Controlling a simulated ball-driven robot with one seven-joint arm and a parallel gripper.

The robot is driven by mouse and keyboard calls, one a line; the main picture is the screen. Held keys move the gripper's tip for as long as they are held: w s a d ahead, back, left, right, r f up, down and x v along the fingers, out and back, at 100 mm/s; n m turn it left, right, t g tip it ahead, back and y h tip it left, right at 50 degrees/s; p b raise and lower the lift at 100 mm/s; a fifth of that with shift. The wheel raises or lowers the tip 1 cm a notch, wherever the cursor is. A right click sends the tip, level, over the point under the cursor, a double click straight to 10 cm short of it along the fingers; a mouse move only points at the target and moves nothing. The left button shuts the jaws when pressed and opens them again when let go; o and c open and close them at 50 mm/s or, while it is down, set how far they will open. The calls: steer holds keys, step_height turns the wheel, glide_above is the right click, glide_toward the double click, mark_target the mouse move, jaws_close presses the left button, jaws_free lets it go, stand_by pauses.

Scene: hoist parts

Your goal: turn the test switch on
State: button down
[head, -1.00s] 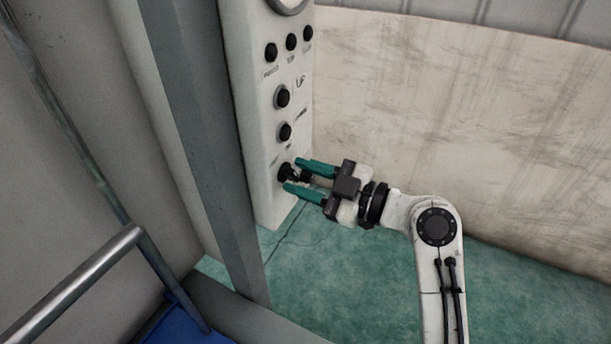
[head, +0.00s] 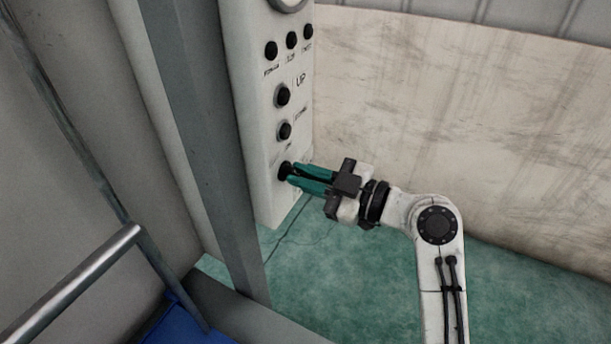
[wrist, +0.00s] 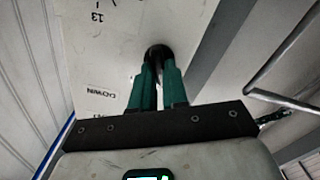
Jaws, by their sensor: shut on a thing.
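The switch panel is a tall white box (head: 262,204) with black knobs down its front. The lowest black knob (head: 285,171) is the one at my gripper; it also shows in the wrist view (wrist: 158,52). My gripper (head: 294,175) has green fingers and reaches it from the right in the head view. The fingers are close together, shut on this knob, and hide part of it. I cannot read a label that names it the test switch, nor tell which way it is turned.
Two larger black buttons (head: 283,96) (head: 285,131) sit above the knob, one beside the word UP. Several small black knobs (head: 291,40) are higher up. A grey post (head: 205,130) stands left of the panel. A metal rail (head: 75,285) is at lower left. Green floor (head: 330,285) is clear below.

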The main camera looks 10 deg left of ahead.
steer(key=m, duration=0.5)
steer(key=shift+w, duration=0.1)
steer(key=shift+w+d+m+p, duration=0.1)
steer(key=shift+m+p, duration=1.05)
steer(key=shift+m, duration=2.05)
steer(key=c, duration=1.1)
jaws_free()
steer(key=shift+c, duration=0.2)
steer(key=b+v, duration=0.2)
steer(key=v, duration=0.8)
steer(key=shift+d, duration=0.4)
